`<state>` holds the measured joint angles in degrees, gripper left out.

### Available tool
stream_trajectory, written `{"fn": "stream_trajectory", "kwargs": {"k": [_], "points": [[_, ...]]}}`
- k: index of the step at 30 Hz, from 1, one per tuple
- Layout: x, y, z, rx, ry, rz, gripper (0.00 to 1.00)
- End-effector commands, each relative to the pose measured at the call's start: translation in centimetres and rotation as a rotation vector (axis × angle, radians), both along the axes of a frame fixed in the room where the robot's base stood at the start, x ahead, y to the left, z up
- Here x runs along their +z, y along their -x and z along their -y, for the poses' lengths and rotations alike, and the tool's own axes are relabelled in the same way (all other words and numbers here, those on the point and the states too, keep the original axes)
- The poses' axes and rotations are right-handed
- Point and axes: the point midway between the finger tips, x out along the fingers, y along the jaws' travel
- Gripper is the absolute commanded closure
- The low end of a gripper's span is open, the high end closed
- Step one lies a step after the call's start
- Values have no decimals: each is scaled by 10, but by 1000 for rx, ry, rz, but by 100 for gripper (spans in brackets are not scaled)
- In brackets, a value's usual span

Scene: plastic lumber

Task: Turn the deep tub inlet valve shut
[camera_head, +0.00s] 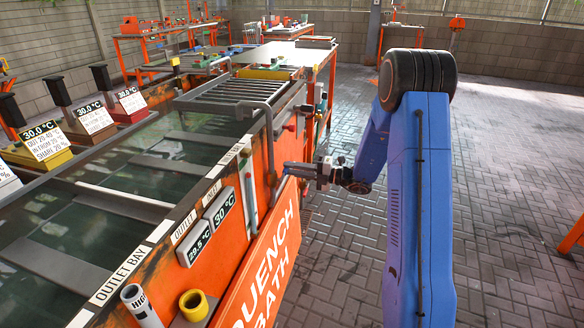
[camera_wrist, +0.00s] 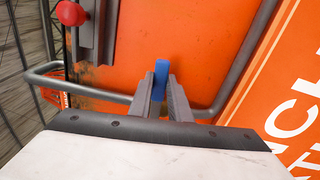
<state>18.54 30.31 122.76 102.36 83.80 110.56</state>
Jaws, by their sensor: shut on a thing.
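My gripper (camera_head: 300,171) is at the orange side wall of the quench bath (camera_head: 262,190) in the head view. In the wrist view, my gripper (camera_wrist: 166,92) is shut on a blue lever handle (camera_wrist: 161,70), which stands up between the fingertips. I take this lever to be the valve handle, but no label on it is readable. The valve body and pipe behind it are hidden by the fingers and wrist.
A grey pipe rail (camera_wrist: 85,88) runs close behind my fingers. A red knob (camera_wrist: 70,13) sits at the upper left of the wrist view. The orange "Quench bath" sign (camera_head: 268,265) is beside the gripper.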

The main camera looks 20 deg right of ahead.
Motion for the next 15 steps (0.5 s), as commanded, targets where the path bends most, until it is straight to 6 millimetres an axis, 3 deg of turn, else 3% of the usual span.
{"fn": "stream_trajectory", "kwargs": {"k": [15], "points": [[-9, 0, 1, -1, -61, -100, 100]]}}
